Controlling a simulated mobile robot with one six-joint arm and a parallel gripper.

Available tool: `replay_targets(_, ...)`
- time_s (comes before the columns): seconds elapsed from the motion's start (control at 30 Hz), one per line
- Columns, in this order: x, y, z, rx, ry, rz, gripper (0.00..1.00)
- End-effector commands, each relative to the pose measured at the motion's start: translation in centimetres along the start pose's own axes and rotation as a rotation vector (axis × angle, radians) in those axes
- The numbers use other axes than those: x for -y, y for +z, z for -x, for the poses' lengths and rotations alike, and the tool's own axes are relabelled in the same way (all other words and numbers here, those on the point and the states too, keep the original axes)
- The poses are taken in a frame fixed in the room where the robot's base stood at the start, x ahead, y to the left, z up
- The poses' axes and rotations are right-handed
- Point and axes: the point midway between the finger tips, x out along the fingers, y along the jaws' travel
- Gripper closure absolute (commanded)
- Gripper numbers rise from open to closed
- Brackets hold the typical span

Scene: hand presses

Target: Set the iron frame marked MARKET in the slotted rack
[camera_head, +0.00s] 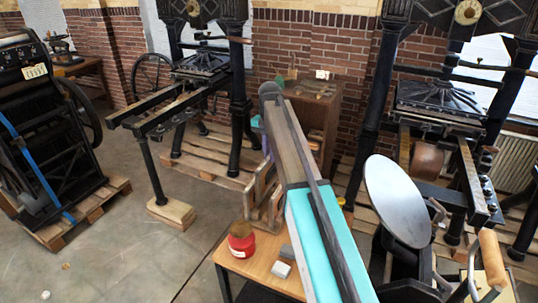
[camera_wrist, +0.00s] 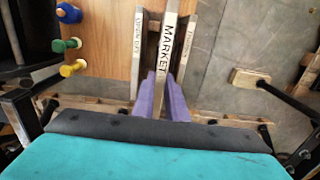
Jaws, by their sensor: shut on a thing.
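The frame marked MARKET (camera_wrist: 168,40) is a narrow pale bar with dark letters in the middle of the wrist view. My gripper (camera_wrist: 162,80), with purple fingers, is shut on its near end. Two other lettered frames stand beside it: a left one (camera_wrist: 138,45) and a right one (camera_wrist: 187,45), both with labels too small to read surely. MARKET lies between them, apart from both, and looks nearer the camera. In the head view, pale upright pieces at the rack (camera_head: 262,205) show left of my arm. The slots and MARKET's lower edge are hidden.
Coloured knobs (camera_wrist: 72,44) sit at left in the wrist view. Black presses (camera_head: 205,70) stand behind; open floor (camera_head: 120,240) is at left.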

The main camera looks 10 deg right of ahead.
Motion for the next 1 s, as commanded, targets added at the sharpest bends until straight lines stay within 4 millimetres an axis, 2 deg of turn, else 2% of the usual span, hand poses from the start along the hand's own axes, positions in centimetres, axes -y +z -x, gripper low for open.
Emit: replay_targets(1.0,-0.2,-0.1,-4.6,-0.001,-0.001,-0.002,1.0)
